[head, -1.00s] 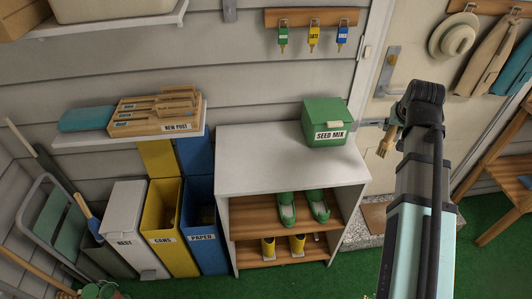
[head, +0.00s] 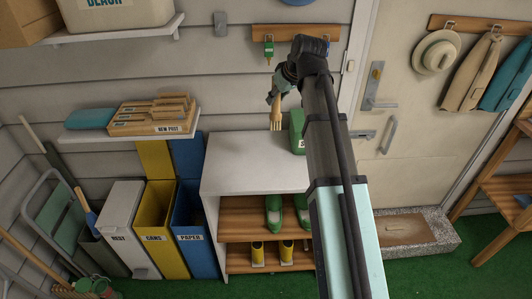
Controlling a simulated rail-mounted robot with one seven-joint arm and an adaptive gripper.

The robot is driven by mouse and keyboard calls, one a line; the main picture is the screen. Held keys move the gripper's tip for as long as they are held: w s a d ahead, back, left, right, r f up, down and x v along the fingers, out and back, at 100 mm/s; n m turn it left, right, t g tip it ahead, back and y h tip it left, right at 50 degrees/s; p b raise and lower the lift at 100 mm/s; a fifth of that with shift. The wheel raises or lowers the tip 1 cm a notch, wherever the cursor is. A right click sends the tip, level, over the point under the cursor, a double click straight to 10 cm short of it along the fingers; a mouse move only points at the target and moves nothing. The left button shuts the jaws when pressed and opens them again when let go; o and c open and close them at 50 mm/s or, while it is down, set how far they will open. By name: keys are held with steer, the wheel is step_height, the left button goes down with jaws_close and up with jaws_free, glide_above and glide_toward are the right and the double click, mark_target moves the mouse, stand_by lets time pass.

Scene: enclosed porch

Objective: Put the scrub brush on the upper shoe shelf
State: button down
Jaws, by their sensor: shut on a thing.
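My gripper (head: 281,88) is shut on the scrub brush (head: 276,113), a small tan brush that hangs down with its bristle end lowest. In the head view it appears in front of the wall, above the white top of the shoe cabinet (head: 245,165); its exact height and depth are hard to tell. The upper shoe shelf (head: 238,228) is a wooden board under that top. Green shoes (head: 274,215) stand toward its right, and its left part looks bare. My arm hides the right side of the cabinet.
The green seed mix box (head: 297,130) stands on the cabinet top, partly behind my arm. Yellow boots (head: 258,253) stand on the lower shelf (head: 238,264). Bins, including the blue paper bin (head: 190,225), stand left of the cabinet. A wall shelf (head: 85,138) holds a wooden post tray.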

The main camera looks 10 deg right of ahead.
step_height(320, 180, down, 19)
steer(key=p, duration=0.4)
stand_by(0.4)
steer(key=shift+f, duration=0.2)
steer(key=c, duration=0.9)
jaws_free()
steer(key=shift+o, duration=0.2)
steer(key=shift+r, duration=0.1)
steer(key=b+v, duration=0.2)
steer(key=v, duration=0.9)
steer(key=shift+o, duration=0.5)
steer(key=shift+s+d+r, duration=0.15)
steer(key=shift+s+r, duration=0.1)
steer(key=shift+r, duration=0.25)
